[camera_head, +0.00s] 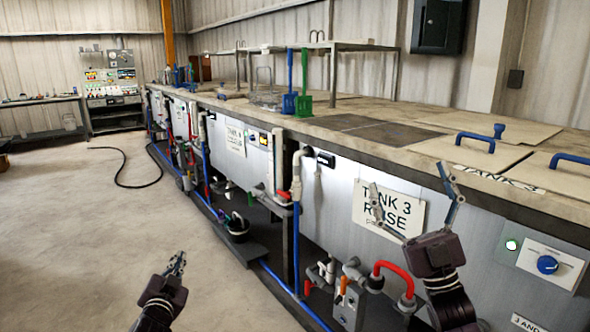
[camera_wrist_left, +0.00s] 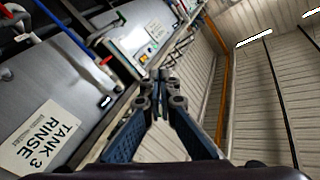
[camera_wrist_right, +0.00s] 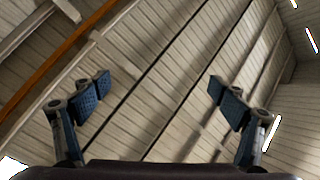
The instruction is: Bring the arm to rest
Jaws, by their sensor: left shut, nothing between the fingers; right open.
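My left gripper (camera_head: 177,263) is low over the concrete floor at the bottom of the head view, its fingers together and empty. Its closed fingers (camera_wrist_left: 160,90) also show in the left wrist view. My right gripper (camera_head: 412,212) is raised in front of the tank fronts, its fingers spread wide with nothing between them. The right wrist view shows its two fingers (camera_wrist_right: 160,100) far apart against the wall and ceiling panels. Both arms come in from the bottom of the head view.
The tank row has a sign reading TANK 3 RINSE (camera_head: 389,211), lids with blue handles (camera_head: 476,141), a red pipe (camera_head: 394,272) and a blue knob (camera_head: 547,264). Green (camera_head: 304,103) and blue scoops stand on top. A black hose (camera_head: 123,170) lies on the open floor at left.

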